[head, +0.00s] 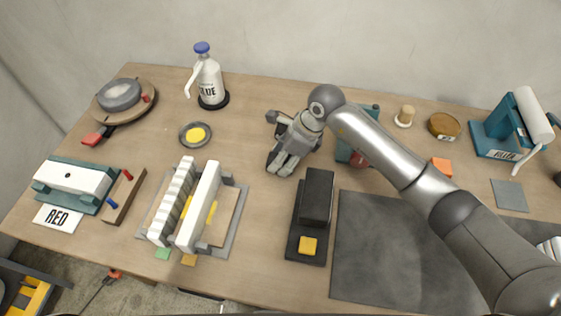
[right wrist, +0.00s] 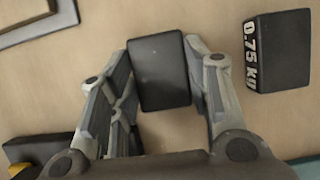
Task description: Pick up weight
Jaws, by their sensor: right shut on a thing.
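My right gripper (head: 283,163) reaches in from the right on its grey arm and points down over the middle of the table. In the right wrist view its two fingers (right wrist: 160,90) are shut on a plain dark block, the weight (right wrist: 160,68), one finger on each side. No label shows on the visible face of this block. A second dark weight (right wrist: 282,50), marked "0.75 KG", stands apart to the right in that view. The gripper hides most of the held weight in the head view. I cannot tell whether it is lifted. My left gripper is not in view.
A white-and-grey press-like frame (head: 226,245) is at front left. A glue bottle (head: 209,80) stands behind. A dark mat (head: 385,260) leaves free room at front right.

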